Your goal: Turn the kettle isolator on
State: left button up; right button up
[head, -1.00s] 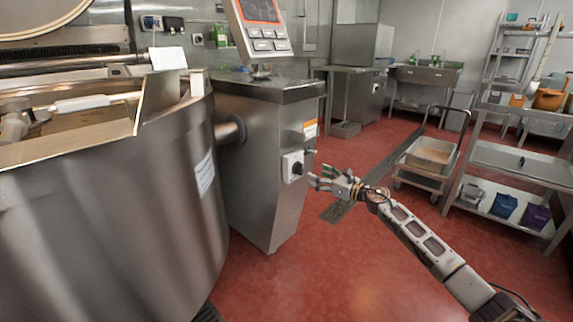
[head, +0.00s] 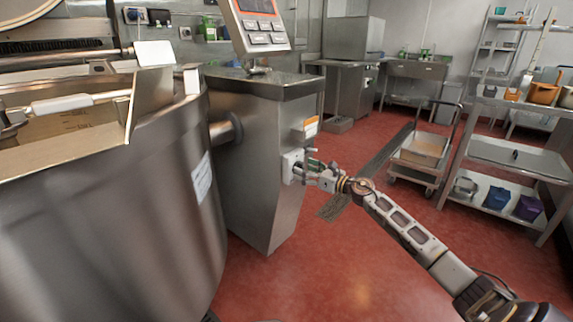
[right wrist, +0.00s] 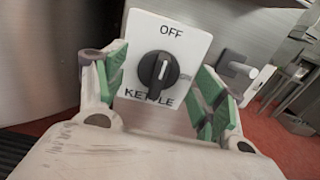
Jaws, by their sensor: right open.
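The kettle isolator is a white plate (right wrist: 175,40) with a black rotary knob (right wrist: 158,72), marked OFF above and KETTLE below. The knob's white pointer line is near upright, leaning slightly right toward the OFF mark. In the head view the isolator plate (head: 291,166) is on the side of the steel pedestal, with the knob hidden behind my fingers. My right gripper (head: 306,172) is at the isolator. In the right wrist view its green-padded fingers (right wrist: 160,88) are open, one on each side of the knob, with gaps on both sides. My left gripper is not in view.
The large steel kettle (head: 120,220) fills the left. A control panel (head: 262,25) tops the pedestal (head: 258,130). A small grey lever or bracket (right wrist: 238,72) stands right of the isolator. A trolley (head: 420,155) and shelving are at the right. Red floor is open in front.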

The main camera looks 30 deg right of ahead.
dwell(0.5)
jog(key=shift+c, duration=0.4)
grip_shut()
